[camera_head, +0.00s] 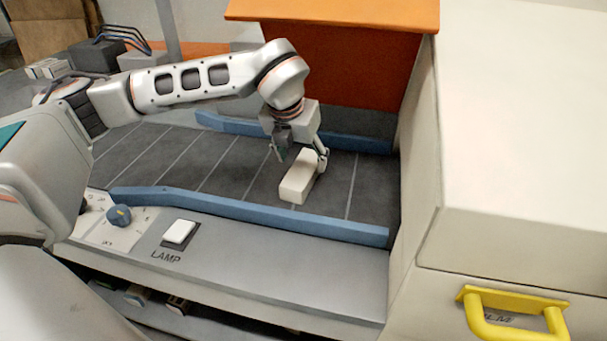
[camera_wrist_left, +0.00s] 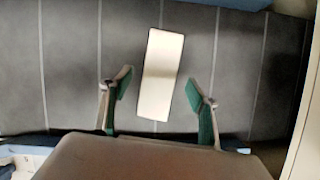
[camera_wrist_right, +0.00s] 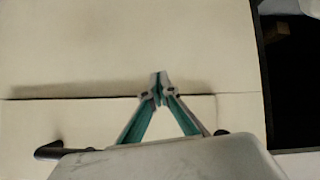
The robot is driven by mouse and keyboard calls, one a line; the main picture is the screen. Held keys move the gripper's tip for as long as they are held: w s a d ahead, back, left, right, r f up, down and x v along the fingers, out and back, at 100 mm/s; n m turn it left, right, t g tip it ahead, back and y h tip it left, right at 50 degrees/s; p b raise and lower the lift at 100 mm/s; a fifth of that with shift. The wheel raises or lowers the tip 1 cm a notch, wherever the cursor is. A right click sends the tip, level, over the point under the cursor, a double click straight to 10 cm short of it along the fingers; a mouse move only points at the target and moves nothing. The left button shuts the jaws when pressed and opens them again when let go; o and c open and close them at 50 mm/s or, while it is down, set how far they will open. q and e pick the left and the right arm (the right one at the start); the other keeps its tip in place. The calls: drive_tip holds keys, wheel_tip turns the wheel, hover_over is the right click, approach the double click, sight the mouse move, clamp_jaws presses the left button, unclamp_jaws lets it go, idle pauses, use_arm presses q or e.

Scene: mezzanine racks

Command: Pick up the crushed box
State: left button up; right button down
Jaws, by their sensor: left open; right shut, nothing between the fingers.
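A small cream-white box (camera_head: 299,178) lies on the dark belt (camera_head: 220,165); from these views I cannot tell whether it is crushed. My left gripper (camera_head: 300,158) is over it, fingers pointing down. In the left wrist view the box (camera_wrist_left: 161,75) shows between and beyond the two open fingers of the gripper (camera_wrist_left: 160,98), with gaps on both sides. In the right wrist view my right gripper (camera_wrist_right: 159,82) is shut and empty, with its fingertips together, in front of a pale cream surface (camera_wrist_right: 100,45). The right gripper does not show in the head view.
Blue rails (camera_head: 250,214) edge the belt. An orange panel (camera_head: 335,60) stands behind it. A grey panel in front carries a dial (camera_head: 119,215) and a white switch (camera_head: 179,232) marked LAMP. A large cream cabinet (camera_head: 520,120) with a yellow handle (camera_head: 515,312) stands at right.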

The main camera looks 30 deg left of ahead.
sight(305, 163)
use_arm(q)
drive_tip(key=shift+w, duration=0.35)
drive_tip(key=shift+w+f, duration=0.2)
drive_tip(key=shift+w, duration=0.05)
drive_tip(key=b+x, duration=0.1)
drive_tip(key=x, duration=0.3)
drive_tip(key=shift+w+f, duration=0.15)
drive_tip(key=shift+f, duration=0.15)
drive_tip(key=c, duration=1.3)
